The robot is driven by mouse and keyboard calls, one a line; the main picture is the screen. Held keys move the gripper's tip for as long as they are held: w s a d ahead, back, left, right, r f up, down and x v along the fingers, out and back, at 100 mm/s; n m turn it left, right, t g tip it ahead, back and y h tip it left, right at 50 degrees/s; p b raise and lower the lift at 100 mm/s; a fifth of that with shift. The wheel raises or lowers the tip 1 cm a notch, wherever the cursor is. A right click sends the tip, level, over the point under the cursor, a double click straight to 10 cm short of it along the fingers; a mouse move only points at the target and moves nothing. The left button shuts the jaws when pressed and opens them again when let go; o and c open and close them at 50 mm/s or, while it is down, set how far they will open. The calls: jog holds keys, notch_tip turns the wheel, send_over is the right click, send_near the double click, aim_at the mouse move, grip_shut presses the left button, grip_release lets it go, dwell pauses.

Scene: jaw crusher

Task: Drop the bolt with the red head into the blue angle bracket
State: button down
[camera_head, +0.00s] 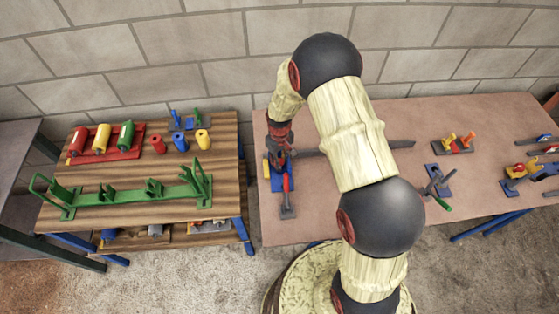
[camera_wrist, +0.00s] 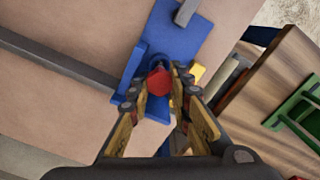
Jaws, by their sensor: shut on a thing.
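The bolt's red head (camera_wrist: 159,82) shows between the fingertips of my gripper (camera_wrist: 168,88) in the wrist view. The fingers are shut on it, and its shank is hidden. The blue angle bracket (camera_wrist: 183,40) lies directly below and beyond the fingertips, with an upright blue wall at its left. The bolt appears over or at the bracket's near end; I cannot tell whether it touches. In the head view my gripper (camera_head: 279,152) points down at the left end of the pink-topped table, above the blue bracket (camera_head: 277,184).
A long grey bar (camera_wrist: 55,60) runs up to the bracket's left side. A grey piece (camera_wrist: 187,12) lies on the bracket's far part, and a yellow piece (camera_wrist: 197,73) is close on the right. Other blue parts (camera_head: 438,180) stand farther right. A wooden table (camera_head: 100,212) is at left.

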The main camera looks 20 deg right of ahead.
jog(key=shift+f+b, duration=0.7)
jog(key=shift+f, duration=0.45)
jog(key=c, duration=1.6)
grip_release()
jog(key=shift+o, duration=0.2)
notch_tip(320, 180, up, 12)
jog(key=shift+f, duration=0.1)
